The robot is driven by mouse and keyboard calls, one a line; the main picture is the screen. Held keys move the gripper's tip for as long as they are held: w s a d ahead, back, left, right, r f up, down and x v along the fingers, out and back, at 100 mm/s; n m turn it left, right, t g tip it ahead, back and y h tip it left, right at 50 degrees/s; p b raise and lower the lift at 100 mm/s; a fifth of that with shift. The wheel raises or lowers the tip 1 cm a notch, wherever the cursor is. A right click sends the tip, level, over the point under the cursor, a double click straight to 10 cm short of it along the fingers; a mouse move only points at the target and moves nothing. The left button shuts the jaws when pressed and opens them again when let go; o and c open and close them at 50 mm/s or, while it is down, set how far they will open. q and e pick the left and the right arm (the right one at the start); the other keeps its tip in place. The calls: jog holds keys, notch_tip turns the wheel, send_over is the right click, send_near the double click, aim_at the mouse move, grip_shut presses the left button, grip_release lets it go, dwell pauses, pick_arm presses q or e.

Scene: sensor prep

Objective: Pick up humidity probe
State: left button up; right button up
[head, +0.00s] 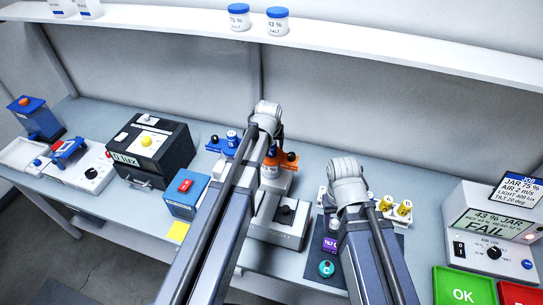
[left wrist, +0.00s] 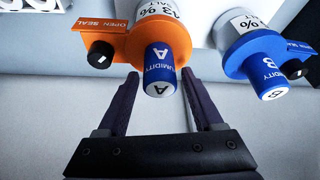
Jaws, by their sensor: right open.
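The humidity probe A (left wrist: 160,78), a short blue cylinder with a pale lettered end, stands in the orange collar (left wrist: 152,38) of a salt jar. In the left wrist view my left gripper (left wrist: 161,100) is open. Its dark fingers are on either side of the probe, with a gap on each side. In the head view the orange collar (head: 270,161) shows beside my left arm, whose fingers are hidden. Humidity probe B (left wrist: 268,78) sits in a blue collar (left wrist: 255,50). My right gripper (head: 347,185) is at the right arm's end, fingers mostly hidden.
A black light box (head: 153,150) and a blue box with a red switch (head: 185,194) stand left. A grey device with a knob (head: 280,222) is close in front. A tester reading FAIL (head: 490,225) and green OK (head: 464,288) stand right. A shelf (head: 330,34) runs above.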

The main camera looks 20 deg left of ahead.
pick_arm(q)
grip_shut()
dwell(0.3)
dwell(0.3)
